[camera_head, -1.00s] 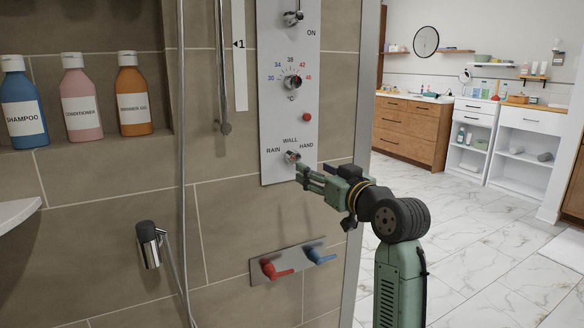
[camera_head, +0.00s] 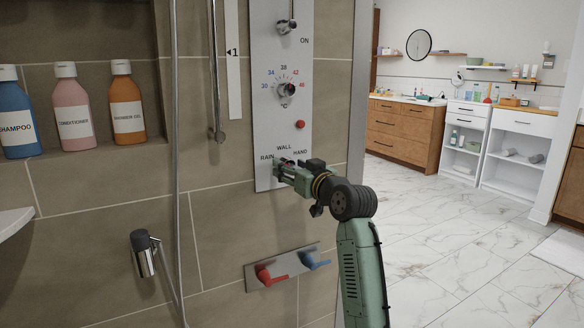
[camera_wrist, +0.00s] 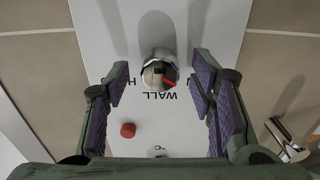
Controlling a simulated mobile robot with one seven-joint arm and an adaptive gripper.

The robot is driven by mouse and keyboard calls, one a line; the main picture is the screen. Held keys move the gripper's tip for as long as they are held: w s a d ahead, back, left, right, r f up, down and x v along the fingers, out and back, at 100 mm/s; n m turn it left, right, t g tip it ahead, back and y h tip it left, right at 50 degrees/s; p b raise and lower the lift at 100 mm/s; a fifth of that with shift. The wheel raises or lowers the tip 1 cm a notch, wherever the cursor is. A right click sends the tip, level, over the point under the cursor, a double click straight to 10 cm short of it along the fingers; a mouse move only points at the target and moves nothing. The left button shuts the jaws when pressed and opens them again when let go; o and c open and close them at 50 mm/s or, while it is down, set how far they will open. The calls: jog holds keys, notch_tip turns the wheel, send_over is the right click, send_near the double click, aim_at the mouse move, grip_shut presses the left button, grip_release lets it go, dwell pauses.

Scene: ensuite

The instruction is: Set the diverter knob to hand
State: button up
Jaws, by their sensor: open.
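The diverter knob (camera_wrist: 154,76) is a round silver knob at the bottom of the light shower panel (camera_head: 267,135). In the upside-down wrist view its red mark points to the lower right, toward the RAIN side of the WALL label. The HAND label is on the opposite side, mostly hidden behind a finger. My gripper (camera_wrist: 161,82) is open, its purple-padded fingers on either side of the knob with gaps visible. In the head view my gripper (camera_head: 282,169) is at the panel and hides the knob.
A red button (camera_head: 300,124) and a temperature dial (camera_head: 288,90) sit above on the panel. Below are a red lever (camera_head: 268,275) and a blue lever (camera_head: 314,261). A shower hose (camera_head: 175,150) hangs to the left. The floor at right is open.

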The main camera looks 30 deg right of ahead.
jog(key=shift+c, duration=0.4)
jog(key=c, duration=1.1)
